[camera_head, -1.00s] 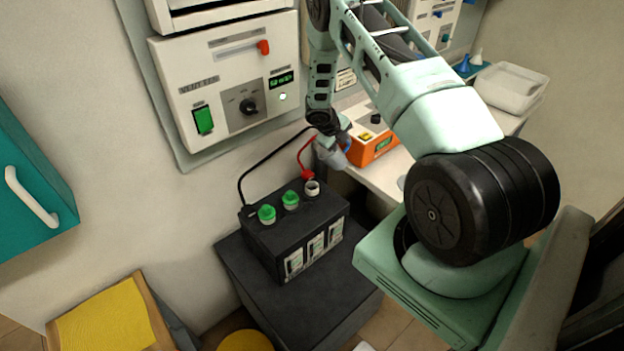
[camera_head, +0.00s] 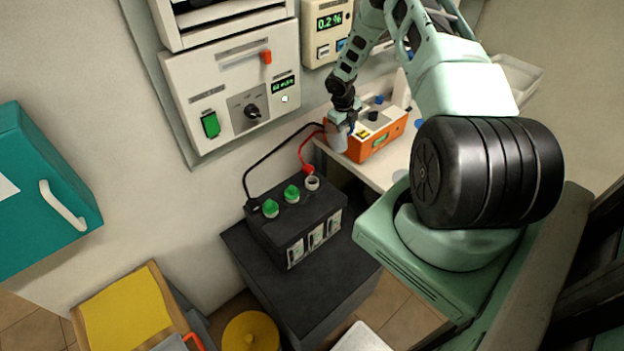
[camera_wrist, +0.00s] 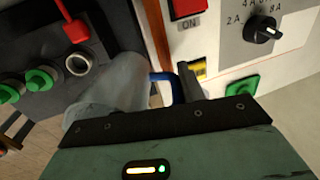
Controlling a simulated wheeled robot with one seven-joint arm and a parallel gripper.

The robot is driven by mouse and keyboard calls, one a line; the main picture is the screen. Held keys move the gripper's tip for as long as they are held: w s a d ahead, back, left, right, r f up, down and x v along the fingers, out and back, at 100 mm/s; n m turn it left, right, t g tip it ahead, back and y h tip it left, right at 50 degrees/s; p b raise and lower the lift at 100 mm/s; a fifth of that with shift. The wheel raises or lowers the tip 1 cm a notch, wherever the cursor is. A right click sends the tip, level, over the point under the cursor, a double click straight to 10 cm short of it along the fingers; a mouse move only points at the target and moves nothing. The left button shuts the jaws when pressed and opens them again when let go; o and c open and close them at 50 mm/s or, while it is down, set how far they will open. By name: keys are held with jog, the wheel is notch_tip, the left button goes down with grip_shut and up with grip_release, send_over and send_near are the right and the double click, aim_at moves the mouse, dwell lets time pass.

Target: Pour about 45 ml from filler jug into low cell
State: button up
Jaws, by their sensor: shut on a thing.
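The filler jug (camera_head: 337,139) is a translucent grey cup with a blue handle; it fills the middle of the wrist view (camera_wrist: 112,88). My gripper (camera_head: 345,113) is shut on its handle, as the wrist view (camera_wrist: 178,88) shows. The jug hangs close to upright, above and right of the black battery (camera_head: 292,225). The battery's open cell (camera_head: 312,183), at its right end, has no cap and also shows in the wrist view (camera_wrist: 78,63). Two other cells carry green caps (camera_head: 291,193). I cannot see the liquid level in the jug or in the cell.
An orange instrument (camera_head: 365,150) stands on the white bench just behind the jug. A red clamp (camera_head: 308,170) with its cable rises beside the open cell. The battery sits on a dark stand (camera_head: 300,290). A wall charger panel (camera_head: 235,90) is behind.

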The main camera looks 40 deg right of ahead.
jog(key=shift+s+d+r+y, duration=0.15)
jog(key=shift+d+y, duration=0.1)
jog(key=shift+y, duration=0.45)
jog(key=shift+a+r+y+b, duration=0.2)
jog(key=shift+r+y+b, duration=0.1)
jog(key=shift+y, duration=0.3)
jog(key=shift+d+r, duration=0.1)
jog(key=shift+d+r, duration=0.25)
jog(key=shift+r, duration=0.2)
dwell(2.0)
